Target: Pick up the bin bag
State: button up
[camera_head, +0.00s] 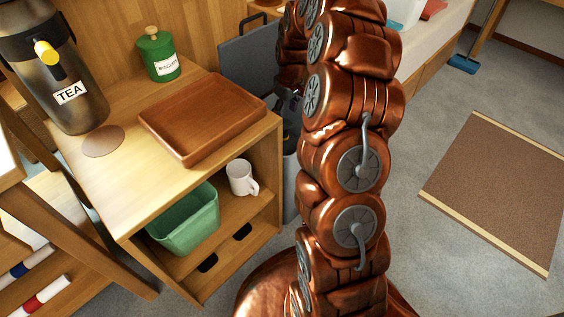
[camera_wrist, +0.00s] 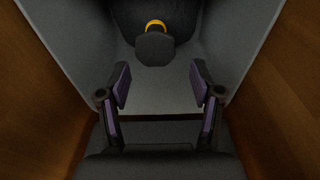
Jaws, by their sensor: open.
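The bin bag (camera_wrist: 155,47) is black, with a yellow tie around its gathered neck. It shows at the top middle of the wrist view, inside a grey bin (camera_wrist: 75,45). My gripper (camera_wrist: 160,84) is open, its two purple-padded fingers apart with nothing between them. In the wrist view the bag's neck is just above the gap between the fingertips. I cannot tell the height between them. In the head view a strip of the grey bin (camera_head: 290,185) shows beside the cabinet. My arm hides most of it, and the bag is not visible there.
A wooden cabinet (camera_head: 92,190) stands left of the bin, with a brown tray (camera_head: 205,115), tea urn (camera_head: 55,75) and green biscuit tin (camera_head: 158,55) on top. Wooden surfaces flank the bin closely. A brown mat (camera_head: 500,190) lies on open carpet at right.

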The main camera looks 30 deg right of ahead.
aim_at(285, 124)
jog(key=shift+w+d+f+b, duration=0.15)
jog(key=shift+f+b, duration=0.1)
jog(key=shift+f, duration=0.4)
jog(key=shift+w+d+f+b, duration=0.1)
jog(key=shift+d+f+b, duration=0.1)
jog(key=shift+f, duration=0.4)
jog(key=shift+w+a+f+b, duration=0.15)
jog(key=shift+f+b, duration=0.45)
jog(key=shift+f, duration=1.1)
jog(key=shift+w+f+b, duration=0.2)
jog(key=shift+f+b, duration=0.4)
jog(key=shift+f, duration=1.05)
grip_shut()
